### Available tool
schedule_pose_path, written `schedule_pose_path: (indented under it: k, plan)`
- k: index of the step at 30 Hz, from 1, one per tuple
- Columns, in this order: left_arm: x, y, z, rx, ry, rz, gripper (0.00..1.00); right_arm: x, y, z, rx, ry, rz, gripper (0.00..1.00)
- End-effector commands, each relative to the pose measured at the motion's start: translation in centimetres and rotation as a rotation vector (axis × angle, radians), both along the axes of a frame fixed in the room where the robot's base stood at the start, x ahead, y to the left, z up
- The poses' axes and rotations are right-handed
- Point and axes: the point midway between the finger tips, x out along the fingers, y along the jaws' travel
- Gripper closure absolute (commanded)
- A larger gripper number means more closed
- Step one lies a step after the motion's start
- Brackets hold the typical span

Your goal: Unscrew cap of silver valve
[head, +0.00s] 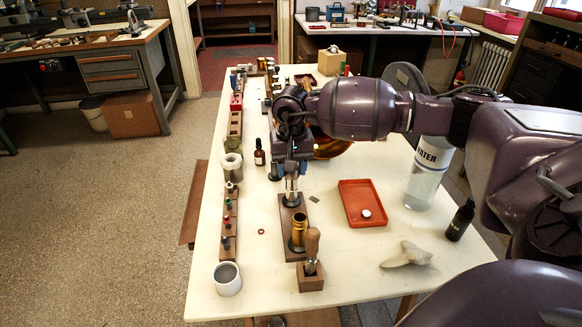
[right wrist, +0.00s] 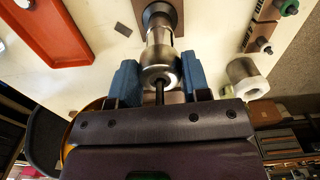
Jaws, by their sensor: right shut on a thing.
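The silver valve (head: 291,190) stands upright on a wooden base (head: 287,212) in the middle of the table. My right gripper (head: 291,172) comes down over its top from above. In the right wrist view the two blue fingers of this gripper (right wrist: 160,80) stand on either side of the valve's rounded top, the cap (right wrist: 160,74), and are shut on it. A dark thin stem (right wrist: 160,93) rises from the cap towards the palm. The lower silver body (right wrist: 158,35) shows below the cap. My left gripper is not in view.
A brass valve (head: 298,232) stands on the same base, nearer. A wooden-handled tool in a block (head: 311,272) stands in front. A dark bottle (head: 460,221) and white cloth (head: 407,255) are farther right.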

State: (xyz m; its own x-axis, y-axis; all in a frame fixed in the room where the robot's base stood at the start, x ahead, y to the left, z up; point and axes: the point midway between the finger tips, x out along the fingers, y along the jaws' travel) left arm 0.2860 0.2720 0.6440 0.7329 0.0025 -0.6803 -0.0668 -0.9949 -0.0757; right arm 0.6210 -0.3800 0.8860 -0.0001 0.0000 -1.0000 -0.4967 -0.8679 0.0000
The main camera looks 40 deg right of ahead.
Motion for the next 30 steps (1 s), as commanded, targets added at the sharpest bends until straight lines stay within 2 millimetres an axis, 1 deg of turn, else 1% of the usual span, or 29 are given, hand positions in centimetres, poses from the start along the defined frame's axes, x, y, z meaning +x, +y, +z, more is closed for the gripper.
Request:
schedule_pose_path:
  k: [8,30]
  plan:
    - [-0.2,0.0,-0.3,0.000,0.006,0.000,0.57,0.0,0.0,-0.1,0.000,0.001,0.026,0.85]
    - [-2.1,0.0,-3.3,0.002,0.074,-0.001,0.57,0.0,-0.1,-0.3,-0.001,0.005,0.349,0.85]
